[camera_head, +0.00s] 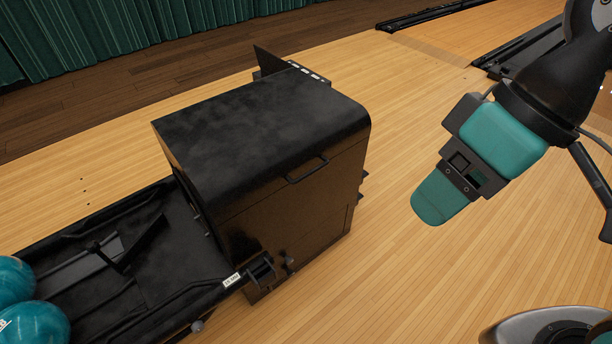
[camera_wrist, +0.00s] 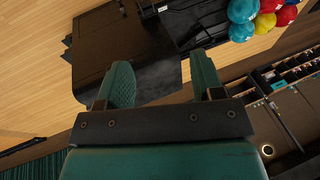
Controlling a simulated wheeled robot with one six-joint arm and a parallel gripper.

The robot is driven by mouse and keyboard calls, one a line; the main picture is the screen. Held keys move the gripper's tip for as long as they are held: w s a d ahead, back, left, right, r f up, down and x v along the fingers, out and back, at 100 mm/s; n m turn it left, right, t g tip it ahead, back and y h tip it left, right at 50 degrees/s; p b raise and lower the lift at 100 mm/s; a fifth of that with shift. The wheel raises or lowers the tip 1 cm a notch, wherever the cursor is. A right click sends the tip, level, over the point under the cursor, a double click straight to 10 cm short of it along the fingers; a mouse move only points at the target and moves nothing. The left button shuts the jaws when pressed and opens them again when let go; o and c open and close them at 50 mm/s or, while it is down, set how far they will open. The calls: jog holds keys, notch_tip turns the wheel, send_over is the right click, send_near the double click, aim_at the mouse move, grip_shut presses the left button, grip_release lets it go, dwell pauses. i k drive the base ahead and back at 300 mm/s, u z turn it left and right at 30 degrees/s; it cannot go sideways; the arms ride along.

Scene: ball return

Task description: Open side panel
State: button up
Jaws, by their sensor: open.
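The black ball return machine stands on the wooden floor, left of centre in the head view. Its side panel (camera_head: 290,215) faces my arm and looks closed, with a dark handle (camera_head: 307,170) near its top edge. In the wrist view the side panel (camera_wrist: 100,42) lies beyond my fingers. My gripper (camera_head: 440,198) is to the right of the machine, apart from the handle and touching nothing. In the wrist view my gripper (camera_wrist: 160,85) shows two teal fingers spread apart with nothing between them.
A black ball tray (camera_head: 120,265) extends left from the machine, with teal balls (camera_head: 35,322) at its end. More coloured balls (camera_wrist: 262,15) show in the wrist view. The wooden floor (camera_head: 400,270) between machine and arm is clear. Green curtains (camera_head: 90,40) hang behind.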

aim_at(305, 247)
jog(key=k, duration=1.2)
jog(key=u, duration=0.1)
jog(key=i, duration=0.55)
jog(key=u, duration=0.55)
